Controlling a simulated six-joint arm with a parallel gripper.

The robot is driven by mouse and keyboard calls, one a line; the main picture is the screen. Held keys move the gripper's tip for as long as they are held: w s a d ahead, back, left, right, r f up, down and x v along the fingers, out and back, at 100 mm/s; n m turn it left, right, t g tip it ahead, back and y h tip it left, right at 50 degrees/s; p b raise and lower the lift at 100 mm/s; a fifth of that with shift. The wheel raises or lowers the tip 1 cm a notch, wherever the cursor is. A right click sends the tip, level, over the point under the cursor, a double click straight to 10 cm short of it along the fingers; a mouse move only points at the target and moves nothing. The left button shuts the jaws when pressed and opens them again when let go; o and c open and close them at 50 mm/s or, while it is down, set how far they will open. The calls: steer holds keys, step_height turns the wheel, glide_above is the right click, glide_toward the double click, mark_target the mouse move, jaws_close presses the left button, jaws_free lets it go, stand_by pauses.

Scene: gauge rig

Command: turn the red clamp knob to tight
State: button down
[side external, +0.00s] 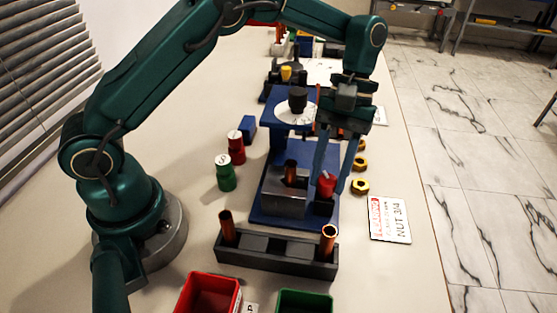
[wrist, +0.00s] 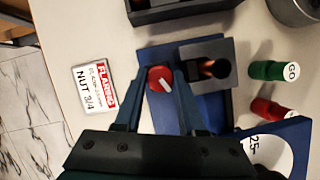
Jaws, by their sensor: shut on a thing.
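The red clamp knob (side external: 326,185) stands on a dark mount at the right of a grey metal block (side external: 284,203) on the blue base plate. In the wrist view the knob (wrist: 160,79) shows its round top with a white pointer line running diagonally, upper left to lower right. My gripper (side external: 330,184) points down over the knob, with one finger on each side of it; in the wrist view the fingertips (wrist: 159,84) flank it. The gripper is shut on the knob. Any tight marking beside the knob cannot be made out.
A copper tube (side external: 291,171) stands in the block. A dark rack (side external: 275,252) with copper tubes lies in front. Green (side external: 226,173) and red (side external: 237,148) cylinders stand left, brass nuts (side external: 360,186) and a label card (side external: 389,220) right. A blue gauge stand (side external: 276,122) is behind.

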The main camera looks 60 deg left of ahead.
steer(key=shift+d+m+g+y, duration=0.15)
steer(key=shift+m+y, duration=0.35)
steer(key=shift+m, duration=0.9)
steer(key=shift+m+g+y, duration=0.15)
steer(key=shift+m+y, duration=0.35)
steer(key=shift+m, duration=0.9)
steer(key=c, duration=0.8)
jaws_free()
steer(key=shift+o, duration=0.2)
